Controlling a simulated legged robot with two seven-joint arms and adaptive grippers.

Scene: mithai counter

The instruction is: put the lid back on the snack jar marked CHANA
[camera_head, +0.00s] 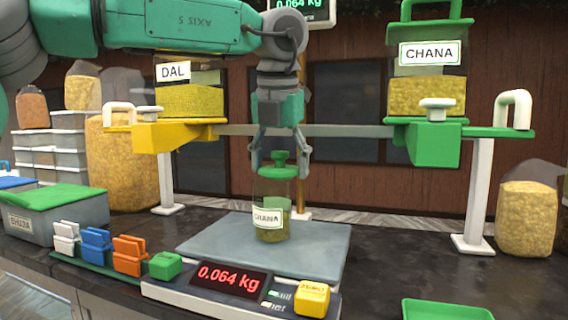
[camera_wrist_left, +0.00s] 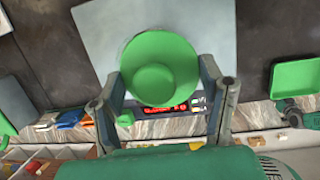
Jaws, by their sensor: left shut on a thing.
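The snack jar marked CHANA (camera_head: 267,218) stands upright on the grey scale plate (camera_head: 325,243), with some yellow-green snack inside. A green lid with a knob (camera_head: 278,171) is at the jar's mouth; I cannot tell whether it is seated or just above the rim. My left gripper (camera_head: 280,170) points down over the jar, shut on the lid, one finger on each side. In the left wrist view the round lid (camera_wrist_left: 160,48) lies between the two fingers and hides the jar below.
A balance beam with a DAL container (camera_head: 190,101) and a CHANA container (camera_head: 428,97) stands behind the jar. The scale display (camera_head: 231,280) reads 0.064 kg. Coloured clips (camera_head: 96,245) and a BHUJIA box (camera_head: 55,212) are left; a green tray (camera_head: 445,309) is front right.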

